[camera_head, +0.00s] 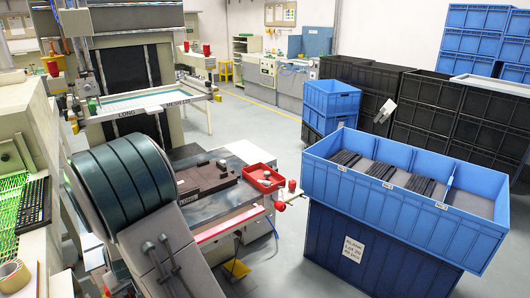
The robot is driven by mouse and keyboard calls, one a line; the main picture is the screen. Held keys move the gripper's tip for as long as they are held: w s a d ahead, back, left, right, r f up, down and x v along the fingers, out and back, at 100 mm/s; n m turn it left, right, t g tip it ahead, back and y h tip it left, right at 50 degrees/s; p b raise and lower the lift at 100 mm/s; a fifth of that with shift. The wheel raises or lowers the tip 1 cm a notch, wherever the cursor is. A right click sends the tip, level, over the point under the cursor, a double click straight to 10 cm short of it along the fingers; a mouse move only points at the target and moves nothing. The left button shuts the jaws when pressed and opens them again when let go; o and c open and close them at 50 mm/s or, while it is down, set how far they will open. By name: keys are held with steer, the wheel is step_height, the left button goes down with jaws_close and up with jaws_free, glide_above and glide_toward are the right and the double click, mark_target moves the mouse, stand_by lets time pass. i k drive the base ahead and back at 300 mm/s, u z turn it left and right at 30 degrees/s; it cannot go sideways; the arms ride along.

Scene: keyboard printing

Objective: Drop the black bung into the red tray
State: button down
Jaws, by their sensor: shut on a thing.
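The red tray (263,178) is a small open tray at the right end of the low bench in the middle of the view. A few small pale items lie inside it. I cannot make out the black bung. I cannot make out my gripper's fingers either, so where they are relative to the tray does not show. A large dark green rounded shape and a grey panel in the left foreground hide part of the bench; I cannot tell whether they are mine.
A dark brown plate (204,177) lies on the bench left of the tray. A blue divided crate (335,188) holding dark strips stands at right on a darker blue bin (330,250). Black crates (455,138) are stacked behind. The grey floor (262,120) behind the bench is clear.

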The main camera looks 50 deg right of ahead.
mark_target(257, 172)
steer(key=u, duration=2.6)
steer(key=k, duration=2)
steer(key=z, duration=2.45)
steer(key=i, duration=0.5)
